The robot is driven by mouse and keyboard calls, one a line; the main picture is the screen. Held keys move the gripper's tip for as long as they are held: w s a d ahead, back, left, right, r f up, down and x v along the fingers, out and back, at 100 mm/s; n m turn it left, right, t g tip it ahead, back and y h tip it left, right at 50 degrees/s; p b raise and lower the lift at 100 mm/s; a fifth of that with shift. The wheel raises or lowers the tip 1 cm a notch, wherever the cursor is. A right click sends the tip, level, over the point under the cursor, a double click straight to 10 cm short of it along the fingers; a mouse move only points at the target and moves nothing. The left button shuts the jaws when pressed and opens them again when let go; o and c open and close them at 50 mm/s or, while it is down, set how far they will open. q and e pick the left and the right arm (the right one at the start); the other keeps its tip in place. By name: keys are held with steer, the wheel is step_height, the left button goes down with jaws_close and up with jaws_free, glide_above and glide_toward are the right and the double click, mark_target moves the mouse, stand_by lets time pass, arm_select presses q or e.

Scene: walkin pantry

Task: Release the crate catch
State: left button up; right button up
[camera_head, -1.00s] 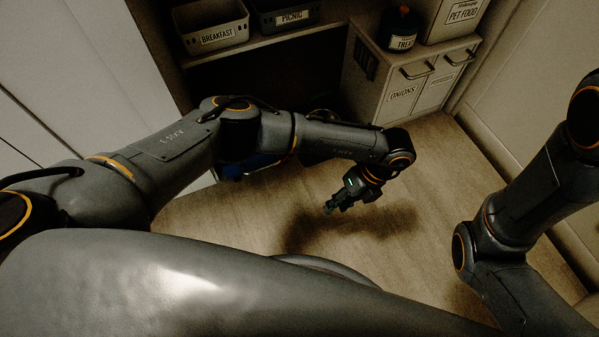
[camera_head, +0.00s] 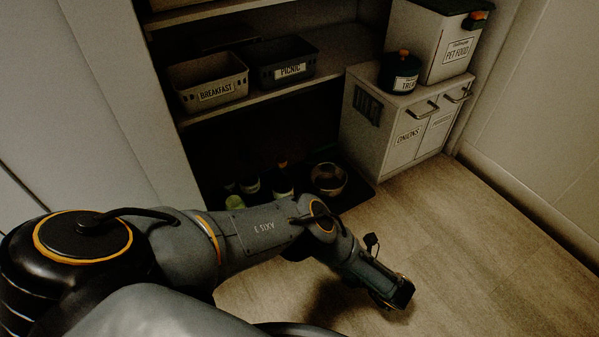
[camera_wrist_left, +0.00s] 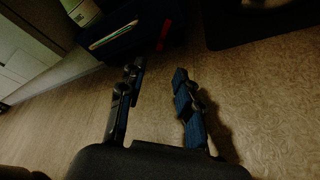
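I see no thing that is clearly a crate. A white bin (camera_head: 446,46) marked PET FOOD, with a dark green lid and an orange catch (camera_head: 476,19) at its right corner, stands on the low cabinet at the back right. In the left wrist view a dark blue box-like thing (camera_wrist_left: 125,38) with a red strip (camera_wrist_left: 165,35) lies beyond the fingers; I cannot tell what it is. My left gripper (camera_wrist_left: 157,72) is open and empty above the floor, its fingers apart. In the head view its fingers are hidden. My right gripper is out of view.
The cabinet (camera_head: 375,150) has ONIONS on a door and a dark canister (camera_head: 400,72) on top. BREAKFAST (camera_head: 208,82) and PICNIC (camera_head: 288,62) bins stand on a shelf. Bottles and a bowl (camera_head: 328,180) stand below. The wooden floor (camera_head: 470,240) at right is clear.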

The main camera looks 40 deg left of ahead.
arm_select(q)
steer(key=b+x, duration=0.3)
steer(key=x, duration=0.6)
steer(key=shift+a+f, duration=0.15)
steer(key=shift+f, duration=0.1)
steer(key=shift+w+a+b, duration=0.1)
steer(key=shift+a+b, duration=0.2)
steer(key=shift+a, duration=0.1)
jaws_close()
